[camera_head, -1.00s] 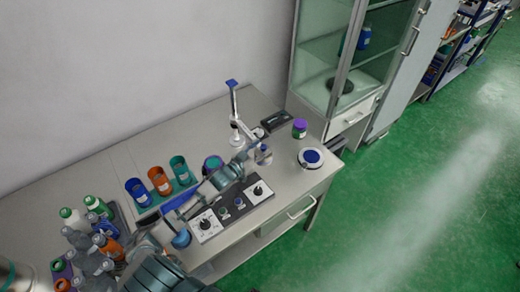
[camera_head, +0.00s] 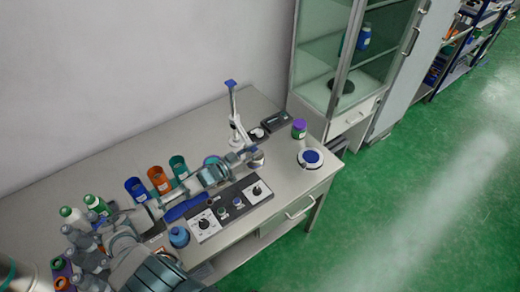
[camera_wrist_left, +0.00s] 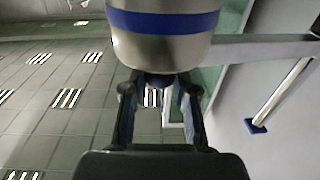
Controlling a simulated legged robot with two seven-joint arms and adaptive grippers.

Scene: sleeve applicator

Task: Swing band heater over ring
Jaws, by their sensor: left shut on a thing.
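The band heater (camera_wrist_left: 160,42) is a silver cylinder with a blue band, large at the top of the left wrist view, on a metal arm running right. In the head view a silver cup-like part (camera_head: 256,158), likely the same heater, sits near the blue-topped post (camera_head: 232,102). My left gripper (camera_head: 241,160) reaches across the bench from the left; its fingers (camera_wrist_left: 158,82) are shut on a dark knob below the heater. A white-rimmed blue disc (camera_head: 310,158) lies at the bench's right end; I cannot tell whether it is the ring. My right gripper is out of view.
A control panel with knobs (camera_head: 232,206) lies along the bench front. Blue, orange and teal cups (camera_head: 158,180) stand behind my arm. A purple-lidded jar (camera_head: 299,129) and a dark box (camera_head: 275,121) stand at the right. Several bottles (camera_head: 72,215) crowd the left.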

